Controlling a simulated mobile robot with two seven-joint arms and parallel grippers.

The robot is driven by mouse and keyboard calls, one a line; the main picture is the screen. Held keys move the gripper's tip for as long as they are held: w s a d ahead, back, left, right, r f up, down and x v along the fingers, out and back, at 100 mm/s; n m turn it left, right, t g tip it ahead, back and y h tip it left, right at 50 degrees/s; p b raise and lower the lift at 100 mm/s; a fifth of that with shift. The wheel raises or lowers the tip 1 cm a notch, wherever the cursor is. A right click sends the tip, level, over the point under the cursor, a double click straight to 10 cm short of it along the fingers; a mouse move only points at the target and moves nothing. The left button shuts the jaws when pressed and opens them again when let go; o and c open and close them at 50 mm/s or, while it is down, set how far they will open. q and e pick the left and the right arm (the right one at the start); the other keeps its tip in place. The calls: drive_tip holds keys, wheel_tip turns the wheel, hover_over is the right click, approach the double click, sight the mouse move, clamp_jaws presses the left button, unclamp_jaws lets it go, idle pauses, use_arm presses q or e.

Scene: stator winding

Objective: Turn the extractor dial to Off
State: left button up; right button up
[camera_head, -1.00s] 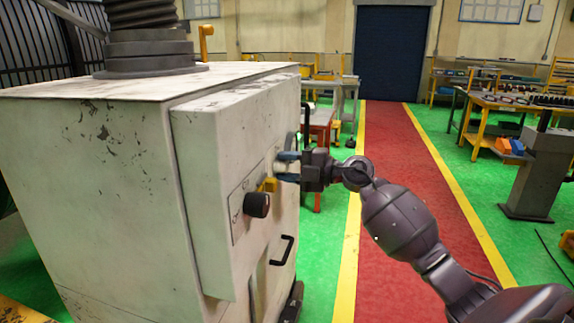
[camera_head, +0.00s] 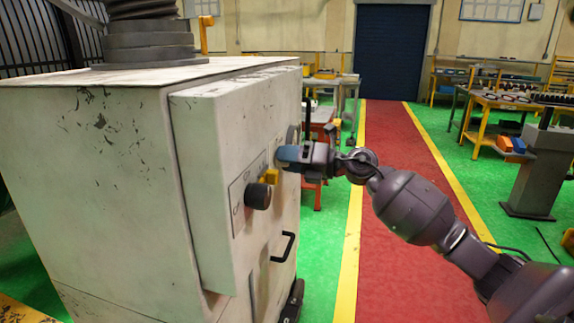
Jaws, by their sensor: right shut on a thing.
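The extractor is a worn white cabinet (camera_head: 110,180) on the left, with a control panel on its right-hand face. A black round knob (camera_head: 258,196) and a small yellow part (camera_head: 271,176) stick out of this face. My right gripper (camera_head: 285,154) is at the face just beyond them, shut on a dial there. Its fingers and body hide most of that dial, and I cannot read its setting. My left gripper is not in view.
A black handle (camera_head: 284,247) juts from the cabinet below the knob. A dark ribbed hose (camera_head: 148,30) rises from its top.

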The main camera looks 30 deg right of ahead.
drive_tip(key=n+b, duration=0.2)
drive_tip(key=n, duration=0.1)
drive_tip(key=shift+f+n, duration=0.3)
drive_tip(key=shift+n, duration=0.3)
drive_tip(key=shift+n+b, duration=0.65)
drive_tip(key=shift+n, duration=0.25)
drive_tip(key=shift+r+n, duration=0.15)
drive_tip(key=shift+n, duration=0.15)
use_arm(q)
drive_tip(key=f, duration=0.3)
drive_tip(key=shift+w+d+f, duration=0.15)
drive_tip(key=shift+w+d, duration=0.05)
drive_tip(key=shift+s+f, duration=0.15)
use_arm(e)
drive_tip(key=shift+r+n, duration=0.1)
drive_tip(key=shift+n, duration=0.2)
drive_tip(key=o, duration=0.9)
